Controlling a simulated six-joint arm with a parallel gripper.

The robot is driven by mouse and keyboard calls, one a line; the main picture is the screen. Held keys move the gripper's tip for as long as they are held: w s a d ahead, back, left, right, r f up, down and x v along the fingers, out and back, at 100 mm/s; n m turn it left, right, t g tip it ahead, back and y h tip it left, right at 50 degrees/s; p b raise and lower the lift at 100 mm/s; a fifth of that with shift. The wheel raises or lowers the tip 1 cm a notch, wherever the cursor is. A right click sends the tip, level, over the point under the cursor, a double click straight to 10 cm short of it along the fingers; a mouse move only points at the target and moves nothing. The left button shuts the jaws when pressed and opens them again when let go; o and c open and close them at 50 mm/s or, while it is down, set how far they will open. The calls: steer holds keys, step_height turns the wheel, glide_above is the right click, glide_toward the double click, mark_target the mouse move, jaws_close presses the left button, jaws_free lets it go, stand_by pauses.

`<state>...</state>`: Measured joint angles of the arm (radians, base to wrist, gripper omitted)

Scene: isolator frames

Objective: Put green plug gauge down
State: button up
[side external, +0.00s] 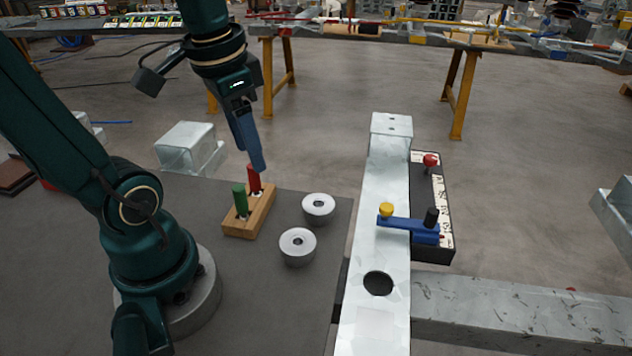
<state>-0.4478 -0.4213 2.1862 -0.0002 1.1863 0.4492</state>
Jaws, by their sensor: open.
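The green plug gauge (240,199) stands upright in the front hole of a wooden block (258,218). The red plug gauge (254,179) stands in the same block, just behind the green one. My gripper (259,168) points down with its blue fingers above and beside the top of the red gauge. The fingers overlap the red gauge's top edge in this view, and I cannot tell whether they touch it. The gripper is open and holds nothing that I can see. It is up and to the right of the green gauge.
Two grey rings (318,207) (297,246) lie right of the block on the dark table (215,194). A pale metal beam (371,319) carries a blue lever (406,226) with yellow and black knobs. A red-knobbed panel (427,185) stands beyond it. The table's front is clear.

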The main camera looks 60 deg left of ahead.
steer(key=d+f+t+h, duration=0.1)
steer(key=d+t, duration=0.2)
steer(key=d, duration=0.4)
steer(key=shift+s+d+t, duration=0.25)
steer(key=shift+s+t, duration=0.05)
steer(key=shift+s, duration=0.05)
